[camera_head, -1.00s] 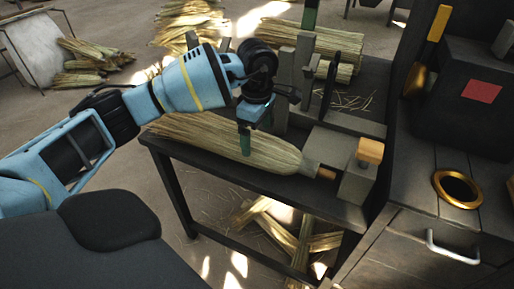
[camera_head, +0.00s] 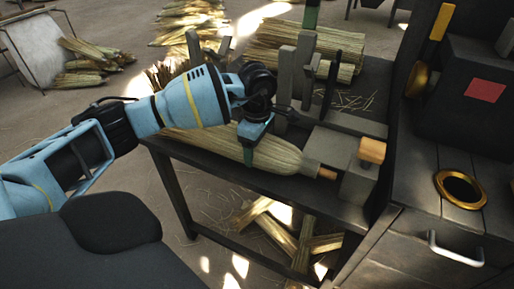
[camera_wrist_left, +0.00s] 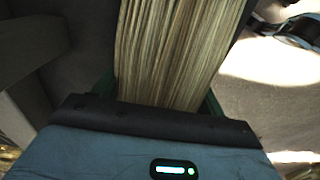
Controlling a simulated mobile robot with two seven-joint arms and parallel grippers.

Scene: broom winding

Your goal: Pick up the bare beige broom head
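The bare beige broom head (camera_head: 276,157) lies along the front of the dark bench, its straw fanning left and its narrow end at a grey block on the right. My left gripper (camera_head: 250,152) is over its middle, one dark green finger against the near side. In the left wrist view the straw (camera_wrist_left: 175,50) runs between the two green fingers (camera_wrist_left: 160,95), with little or no gap at either side. I cannot tell whether they press on it. The far finger is hidden in the head view. My right gripper is not in view.
Grey upright posts (camera_head: 285,75) stand on the bench (camera_head: 345,108) just behind the broom head. An orange-topped block (camera_head: 359,180) is at its right end. Another straw bundle (camera_head: 300,38) lies at the back. A dark cabinet (camera_head: 440,225) stands right.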

